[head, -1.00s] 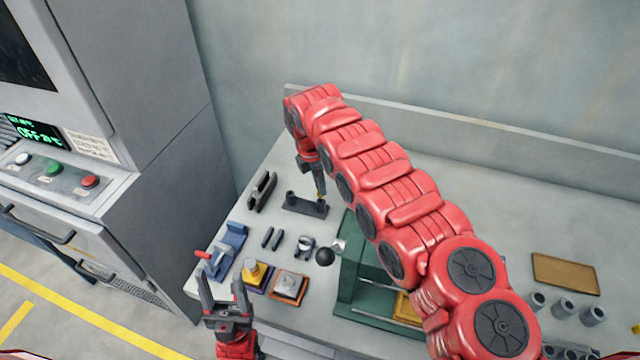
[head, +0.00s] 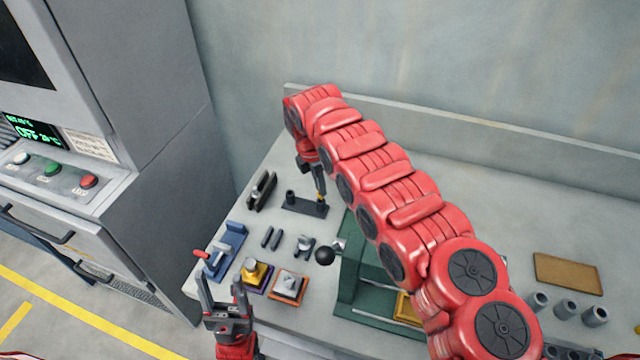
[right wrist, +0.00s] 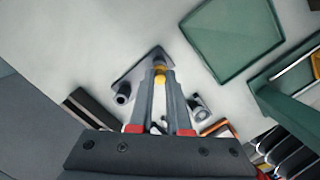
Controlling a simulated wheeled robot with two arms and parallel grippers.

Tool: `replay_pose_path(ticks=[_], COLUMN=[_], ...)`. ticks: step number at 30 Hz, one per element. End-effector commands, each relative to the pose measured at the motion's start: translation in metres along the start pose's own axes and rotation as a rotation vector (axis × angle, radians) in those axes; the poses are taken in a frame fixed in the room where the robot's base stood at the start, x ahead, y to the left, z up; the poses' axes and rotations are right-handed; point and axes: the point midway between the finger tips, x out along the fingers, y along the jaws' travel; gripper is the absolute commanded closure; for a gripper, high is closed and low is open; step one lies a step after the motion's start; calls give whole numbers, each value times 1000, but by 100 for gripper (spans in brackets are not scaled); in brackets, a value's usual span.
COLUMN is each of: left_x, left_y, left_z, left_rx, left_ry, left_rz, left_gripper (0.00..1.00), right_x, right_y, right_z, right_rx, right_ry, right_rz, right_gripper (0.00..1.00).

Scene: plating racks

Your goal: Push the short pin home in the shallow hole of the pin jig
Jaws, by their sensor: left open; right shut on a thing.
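The pin jig (head: 291,206) is a dark flat plate on the bench with a raised dark cylinder at its left end. It also shows in the right wrist view (right wrist: 136,72), beyond my fingers. My right gripper (head: 320,196) reaches down over the jig's right end. In the right wrist view its fingertips (right wrist: 160,80) are shut on a small yellow pin (right wrist: 160,70), above or at the plate. The pin's lower end and the hole are hidden, so I cannot tell how deep it sits. My left gripper (head: 226,308) is open and empty at the bench's front edge.
A blue fixture (head: 228,247), a yellow-topped block (head: 255,272) and an orange-edged block (head: 289,287) lie in front. A brown board (head: 567,272) lies far right.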

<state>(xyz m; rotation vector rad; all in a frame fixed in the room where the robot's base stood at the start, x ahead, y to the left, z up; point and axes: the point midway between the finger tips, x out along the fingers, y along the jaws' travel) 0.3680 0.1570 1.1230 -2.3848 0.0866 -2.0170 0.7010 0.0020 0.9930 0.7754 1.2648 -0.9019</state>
Motion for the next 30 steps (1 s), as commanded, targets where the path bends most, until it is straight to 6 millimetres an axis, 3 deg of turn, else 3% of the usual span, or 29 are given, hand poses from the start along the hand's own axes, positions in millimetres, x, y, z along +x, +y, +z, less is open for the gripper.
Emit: replay_pose_path(ticks=[29, 30], left_x=[-19, -18], left_y=[1, 1], left_z=[3, 3], left_rx=[0, 0], left_ry=[0, 0], left_rz=[0, 0], left_gripper=[42, 42], right_x=[25, 24], right_y=[0, 0], right_z=[-4, -4], right_rx=[0, 0], right_ry=[0, 0], right_rz=[0, 0], right_gripper=[100, 77])
